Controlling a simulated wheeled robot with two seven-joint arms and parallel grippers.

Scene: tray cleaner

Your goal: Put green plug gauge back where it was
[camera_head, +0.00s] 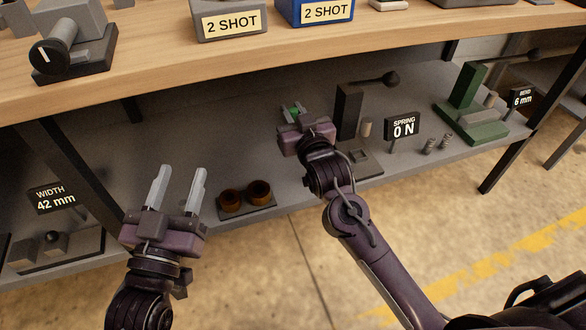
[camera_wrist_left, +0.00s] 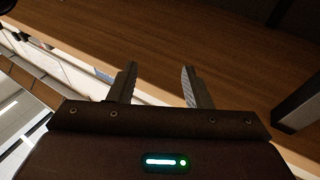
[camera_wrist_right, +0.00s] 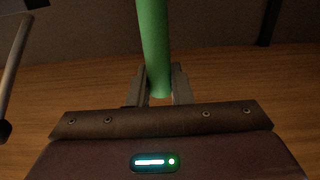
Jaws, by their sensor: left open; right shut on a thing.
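The green plug gauge (camera_wrist_right: 154,45) is a green rod between the fingers of my right gripper (camera_wrist_right: 160,85) in the right wrist view. The rest is hidden by the gripper. My left gripper (camera_head: 177,188) is open and empty in front of the shelf, and its spread fingers also show in the left wrist view (camera_wrist_left: 159,85).
A base with two brown rings (camera_head: 246,198) sits at the shelf's front edge. A dark press with a lever (camera_head: 348,110) and a "SPRING 0 N" display (camera_head: 403,127) stand right of my right gripper. A green bending device (camera_head: 472,105) is further right. The wooden bench top (camera_head: 190,68) overhangs the shelf.

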